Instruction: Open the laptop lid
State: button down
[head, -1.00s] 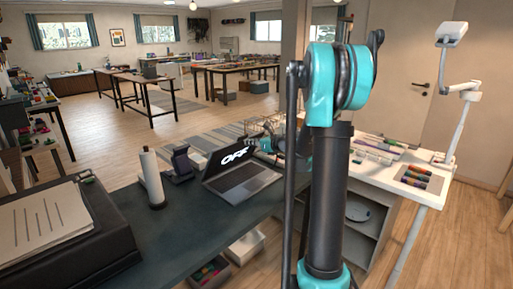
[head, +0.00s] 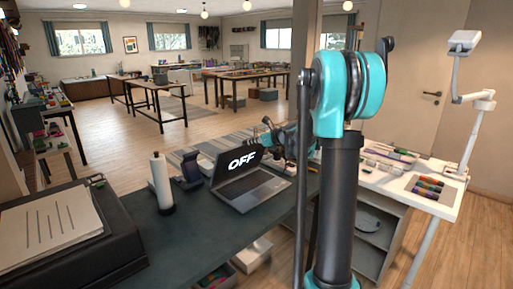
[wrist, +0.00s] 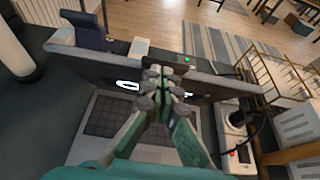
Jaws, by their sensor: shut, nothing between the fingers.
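The laptop (head: 252,188) sits on the dark table with its lid (head: 226,172) standing up from the keyboard. White letters OFF show on its dark screen. The keyboard (wrist: 105,115) lies below the fingers in that view.
A white roll on a stand (head: 161,183) and a dark stand (head: 187,170) are left of the laptop. A black case (head: 118,250) with papers is at the near left. A white side table (head: 440,205) with pens is at right. The tabletop before the laptop is clear.

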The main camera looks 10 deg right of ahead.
jog(key=w+a+r, duration=0.1)
jog(key=w+a+g+h, duration=0.1)
jog(key=w, duration=0.1)
jog(key=w+a+r+g, duration=0.1)
jog(key=w, duration=0.1)
jog(key=shift+a+r+h, duration=0.3)
jog(key=shift+a, duration=0.05)
jog(key=w+a, duration=0.4)
jog(key=w, duration=0.2)
jog(key=shift+w+a+r, duration=0.15)
jog(key=shift+a+r, duration=0.1)
jog(key=shift+r, duration=0.1)
